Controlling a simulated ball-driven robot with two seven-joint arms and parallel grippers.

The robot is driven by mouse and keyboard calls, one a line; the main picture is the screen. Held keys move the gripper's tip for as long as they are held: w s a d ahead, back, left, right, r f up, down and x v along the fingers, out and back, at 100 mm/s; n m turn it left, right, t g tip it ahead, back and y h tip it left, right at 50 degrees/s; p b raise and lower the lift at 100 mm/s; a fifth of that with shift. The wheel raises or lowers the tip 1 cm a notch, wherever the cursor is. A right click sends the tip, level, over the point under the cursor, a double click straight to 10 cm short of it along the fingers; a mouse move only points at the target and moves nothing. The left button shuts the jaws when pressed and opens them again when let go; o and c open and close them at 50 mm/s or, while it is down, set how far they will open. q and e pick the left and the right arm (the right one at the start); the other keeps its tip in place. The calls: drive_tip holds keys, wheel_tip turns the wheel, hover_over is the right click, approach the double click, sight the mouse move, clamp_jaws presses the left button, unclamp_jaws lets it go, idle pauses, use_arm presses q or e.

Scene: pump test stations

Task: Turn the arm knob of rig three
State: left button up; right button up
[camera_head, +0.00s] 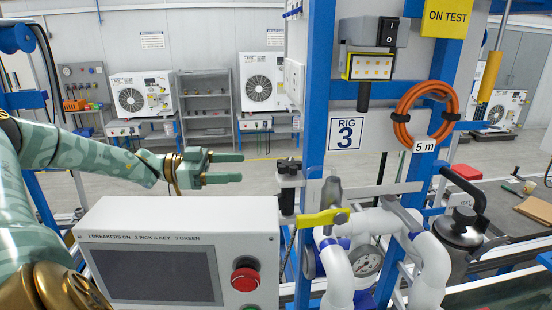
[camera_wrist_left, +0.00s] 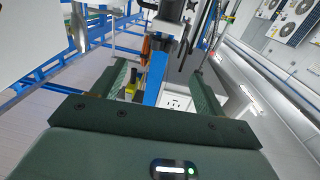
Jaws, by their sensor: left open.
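The sign marked RIG 3 (camera_head: 345,133) hangs on the blue frame at the centre of the head view. I cannot pick out a part labelled as the arm knob. A dark knob-like fitting (camera_head: 288,168) stands on the left side of the frame. My left gripper (camera_head: 240,167) is open and empty, its two green fingers pointing right towards that fitting with a gap between. My right gripper is not in view.
A control panel with a red mushroom button (camera_head: 245,275) stands in front, below my left gripper. A yellow valve handle (camera_head: 322,217), white pipes (camera_head: 432,262) and a gauge (camera_head: 367,262) crowd the right. An orange hose (camera_head: 403,128) hangs on the frame, below a black switch (camera_head: 388,32).

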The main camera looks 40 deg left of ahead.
sight(278, 163)
use_arm(q)
drive_tip(key=p+x, duration=0.1)
drive_tip(key=x, duration=0.4)
drive_tip(key=p+x, duration=0.2)
drive_tip(key=x, duration=0.3)
drive_tip(key=shift+w+f, duration=0.2)
drive_tip(key=shift+w, duration=0.25)
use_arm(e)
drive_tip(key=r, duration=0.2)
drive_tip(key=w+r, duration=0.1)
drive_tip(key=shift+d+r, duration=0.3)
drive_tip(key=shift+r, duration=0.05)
use_arm(q)
drive_tip(key=c, duration=1)
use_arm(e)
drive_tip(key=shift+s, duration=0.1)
